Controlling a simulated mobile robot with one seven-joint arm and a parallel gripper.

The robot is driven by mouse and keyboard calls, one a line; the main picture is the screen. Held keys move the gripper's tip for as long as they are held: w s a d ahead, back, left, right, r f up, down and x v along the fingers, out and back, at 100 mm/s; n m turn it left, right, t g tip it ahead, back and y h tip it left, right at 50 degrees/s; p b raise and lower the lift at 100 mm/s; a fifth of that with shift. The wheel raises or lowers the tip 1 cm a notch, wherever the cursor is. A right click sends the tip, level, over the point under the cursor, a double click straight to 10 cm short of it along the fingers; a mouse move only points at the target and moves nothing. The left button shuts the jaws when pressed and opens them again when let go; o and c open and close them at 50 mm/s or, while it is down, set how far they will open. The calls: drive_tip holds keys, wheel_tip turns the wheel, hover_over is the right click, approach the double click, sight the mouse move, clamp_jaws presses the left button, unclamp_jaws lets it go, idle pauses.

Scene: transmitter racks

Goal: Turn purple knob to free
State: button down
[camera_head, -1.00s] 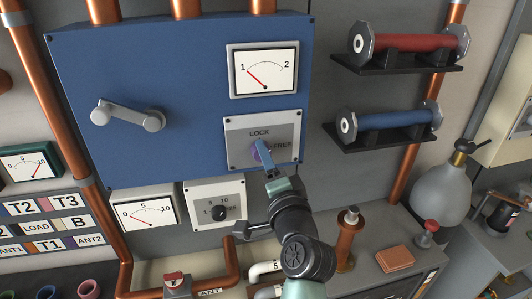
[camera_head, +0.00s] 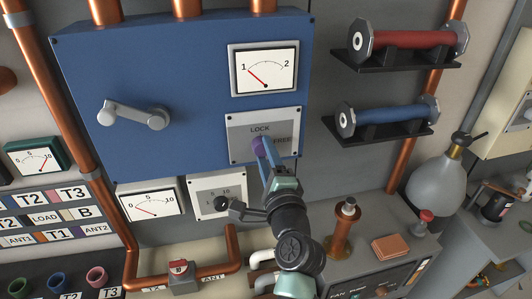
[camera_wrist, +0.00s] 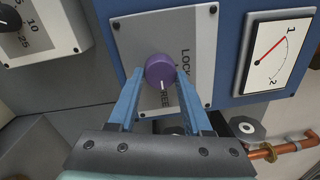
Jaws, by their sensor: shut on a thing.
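The purple knob (camera_head: 256,148) sits on a pale plate (camera_head: 236,154) on the blue cabinet. LOCK is printed above it and FREE to its right. The wrist view shows the knob (camera_wrist: 160,68) close up, with its white mark pointing down at the word FREE. My gripper (camera_head: 264,151) reaches the knob from below. In the wrist view its blue fingers (camera_wrist: 159,76) lie on both sides of the knob, shut on it. The fingers partly cover the plate.
A grey lever handle (camera_head: 135,115) and a 1–2 meter (camera_head: 264,70) share the blue cabinet. A small black dial (camera_head: 221,203) is below. A blue cylinder (camera_head: 390,113) on a shelf stands to the right.

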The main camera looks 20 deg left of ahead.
drive_tip(key=shift+c, duration=1.7)
unclamp_jaws()
drive_tip(key=b+v, duration=0.4)
drive_tip(key=v, duration=0.9)
drive_tip(key=shift+w, duration=0.1)
